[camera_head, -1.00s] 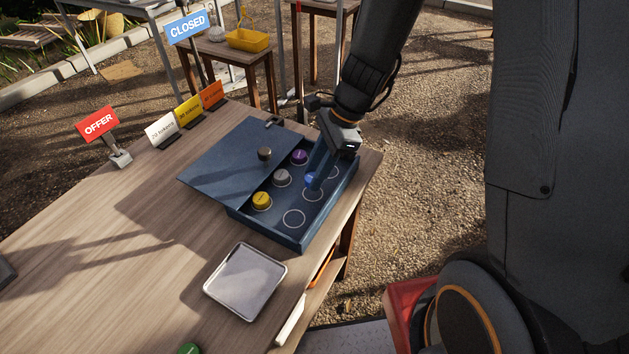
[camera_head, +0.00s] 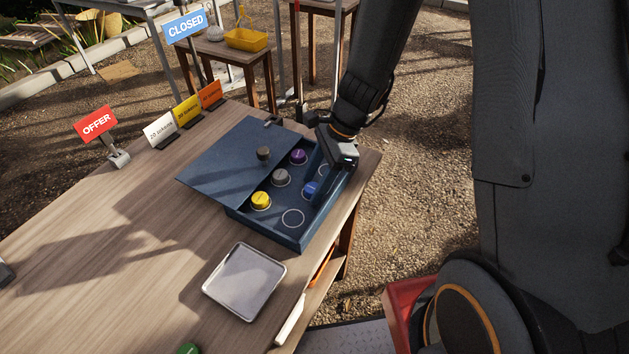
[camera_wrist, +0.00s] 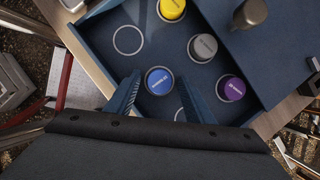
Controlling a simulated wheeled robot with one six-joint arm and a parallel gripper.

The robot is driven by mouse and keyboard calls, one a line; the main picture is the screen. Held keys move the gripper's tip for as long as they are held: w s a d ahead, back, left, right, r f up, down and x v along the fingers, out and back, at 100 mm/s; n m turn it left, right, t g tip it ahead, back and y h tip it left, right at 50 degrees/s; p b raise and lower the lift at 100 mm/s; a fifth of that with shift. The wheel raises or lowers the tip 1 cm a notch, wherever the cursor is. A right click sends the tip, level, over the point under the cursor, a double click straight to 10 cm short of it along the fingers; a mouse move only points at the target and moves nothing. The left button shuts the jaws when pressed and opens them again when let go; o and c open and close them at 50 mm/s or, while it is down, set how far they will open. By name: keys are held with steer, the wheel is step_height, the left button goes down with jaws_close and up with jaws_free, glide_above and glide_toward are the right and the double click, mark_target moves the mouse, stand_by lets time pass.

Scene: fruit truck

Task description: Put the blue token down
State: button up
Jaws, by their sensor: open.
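The blue token (camera_head: 309,190) stands in the dark blue box (camera_head: 284,239) on the table, in the row on the right side. In the wrist view the blue token (camera_wrist: 159,80) lies between the tips of my gripper (camera_wrist: 155,92), with a gap to the fingers. My gripper (camera_head: 322,180) is open and low over the box's right side. The yellow token (camera_head: 260,200), grey token (camera_head: 280,177) and purple token (camera_head: 298,157) stand in the other row.
The box's lid (camera_head: 228,165) with its knob covers the left part. An empty ring (camera_wrist: 128,40) is beside the blue token. A silver tray (camera_head: 245,283) and a green token (camera_head: 188,349) are nearer on the table. Small signs stand at the back left.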

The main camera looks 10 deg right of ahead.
steer(key=s+v, duration=0.1)
steer(key=v, duration=1)
steer(key=s+d+n+t+h, duration=0.1)
steer(key=s+d+n+h, duration=0.3)
steer(key=n, duration=1.2)
steer(key=shift+s+d+r+n+t+b, duration=0.3)
steer(key=shift+s+d+r+b, duration=0.05)
steer(key=shift+s+d, duration=1.35)
steer(key=shift+w, duration=0.1)
